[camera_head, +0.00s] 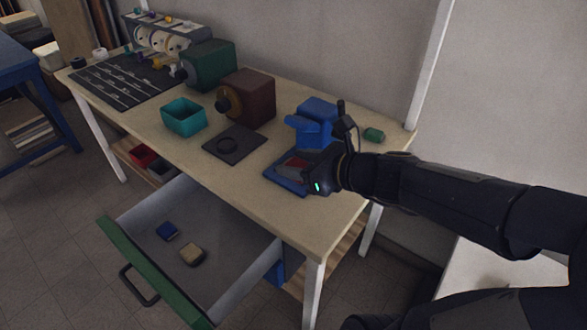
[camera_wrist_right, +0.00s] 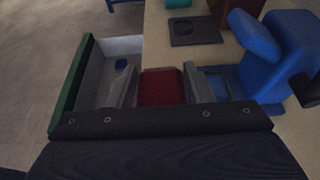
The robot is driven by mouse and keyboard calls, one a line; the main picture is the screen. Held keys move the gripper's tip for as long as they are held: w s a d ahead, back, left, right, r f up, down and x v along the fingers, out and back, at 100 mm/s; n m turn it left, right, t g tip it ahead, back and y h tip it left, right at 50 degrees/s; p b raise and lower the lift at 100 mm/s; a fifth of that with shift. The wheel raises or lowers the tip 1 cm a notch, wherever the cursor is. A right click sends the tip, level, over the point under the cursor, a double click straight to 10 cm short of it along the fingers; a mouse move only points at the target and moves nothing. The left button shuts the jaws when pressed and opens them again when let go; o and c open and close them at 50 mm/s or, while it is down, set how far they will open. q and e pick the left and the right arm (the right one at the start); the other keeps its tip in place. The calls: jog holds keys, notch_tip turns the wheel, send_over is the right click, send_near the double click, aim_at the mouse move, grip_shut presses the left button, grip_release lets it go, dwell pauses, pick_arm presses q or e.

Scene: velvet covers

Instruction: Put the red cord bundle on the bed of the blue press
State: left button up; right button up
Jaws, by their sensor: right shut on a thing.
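The red cord bundle (camera_head: 295,163) is between the fingers of my right gripper (camera_head: 302,170), which is shut on it. In the right wrist view the bundle (camera_wrist_right: 162,88) shows as a dark red block between the two grey fingers. The blue press (camera_head: 314,122) stands at the right end of the table. Its flat blue bed (camera_head: 284,182) sticks out in front, under and beside my gripper and partly hidden by it. I cannot tell whether the bundle touches the bed. The press (camera_wrist_right: 275,50) is right of the fingers in the wrist view. My left gripper is not in view.
A brown press (camera_head: 248,98) with a dark bed (camera_head: 233,145) and a green press (camera_head: 208,65) stand further left. A teal bin (camera_head: 184,117) is nearby. A green cylinder (camera_head: 373,134) lies behind my wrist. An open drawer (camera_head: 215,225) holds two small blocks.

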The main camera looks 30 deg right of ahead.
jog(key=shift+a, duration=0.45)
jog(key=w+d+f+b, duration=0.1)
jog(key=w+d+f, duration=0.1)
jog(key=w+f, duration=0.1)
jog(key=w+d+f+b, duration=0.1)
jog(key=w+d+f, duration=0.1)
jog(key=w+f, duration=0.1)
jog(key=w+d+f+b, duration=0.2)
jog(key=w+d+f, duration=0.1)
jog(key=w, duration=0.2)
jog(key=shift+w+f, duration=0.2)
jog(key=shift+w, duration=0.15)
jog(key=shift+w+f+b, duration=0.2)
jog(key=shift+f+b, duration=0.45)
jog(key=shift+f, duration=1.15)
jog(key=shift+f, duration=0.15)
jog(key=o, duration=1)
jog(key=shift+o, duration=0.2)
